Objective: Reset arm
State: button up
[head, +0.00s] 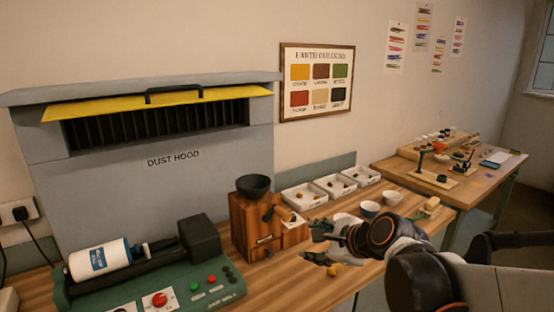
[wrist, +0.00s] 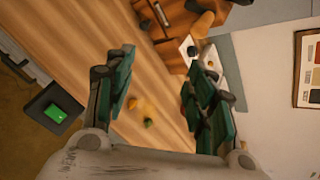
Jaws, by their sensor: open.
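My arm reaches in from the right in the head view, over the front part of the wooden table. A small yellow-orange lump (head: 332,270) lies on the table just below the gripper in the head view. In the wrist view, small yellow lumps (wrist: 147,107) and a greenish bit show on the wood beyond the open fingers.
The wooden mill (head: 252,228) with a dark bowl stands left of my gripper. White trays (head: 304,197) and bowls (head: 370,208) stand behind it. A green roller machine (head: 160,282) is at front left, below the grey dust hood (head: 150,180). A second table (head: 450,190) is at back right.

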jog(key=s+d+n+h, duration=0.1)
jog(key=s+d+n, duration=0.2)
jog(key=s+n, duration=0.3)
jog(key=s+d+f+n+g+h, duration=0.1)
jog(key=s+d+n+h, duration=0.1)
jog(key=s+d+n, duration=0.2)
jog(key=s+d+n+g+h, duration=0.1)
jog(key=s+d+n+h, duration=0.1)
jog(key=s+n, duration=0.8)
jog(key=shift+s+d+f, duration=0.3)
jog(key=shift+s+d, duration=0.15)
jog(key=shift+d, duration=0.4)
